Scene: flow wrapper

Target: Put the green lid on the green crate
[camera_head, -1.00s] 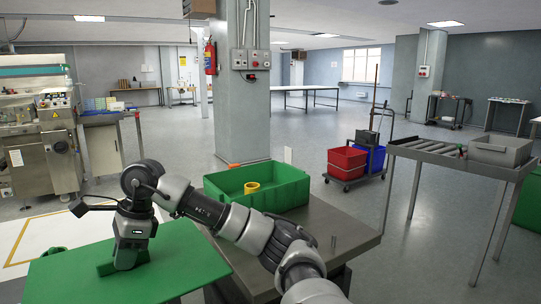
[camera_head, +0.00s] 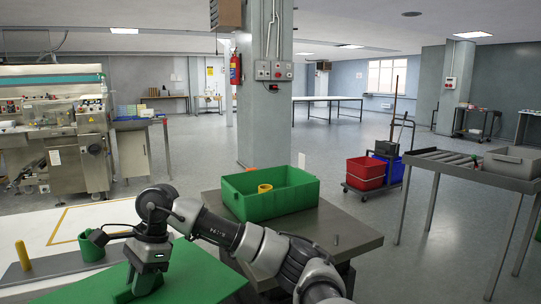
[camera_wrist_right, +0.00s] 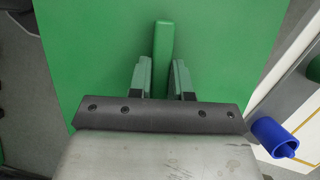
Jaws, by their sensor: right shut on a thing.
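The green lid (camera_head: 200,272) is a flat panel at the bottom left of the head view, and its near part is cut off. My right gripper (camera_head: 146,278) is over it. In the wrist view the lid (camera_wrist_right: 95,40) fills most of the picture, and my right gripper (camera_wrist_right: 160,72) is shut on the lid's upright green handle (camera_wrist_right: 163,40). The open green crate (camera_head: 285,204) stands on a grey table, right of the lid and apart from it. A yellow round piece (camera_head: 265,188) shows inside the crate. My left gripper is not in view.
A grey plate with a yellow peg (camera_head: 23,256) and a green cup (camera_head: 91,249) lie at left. A blue cylindrical piece (camera_wrist_right: 272,138) shows beside the lid. A pillar (camera_head: 265,130) stands behind the crate.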

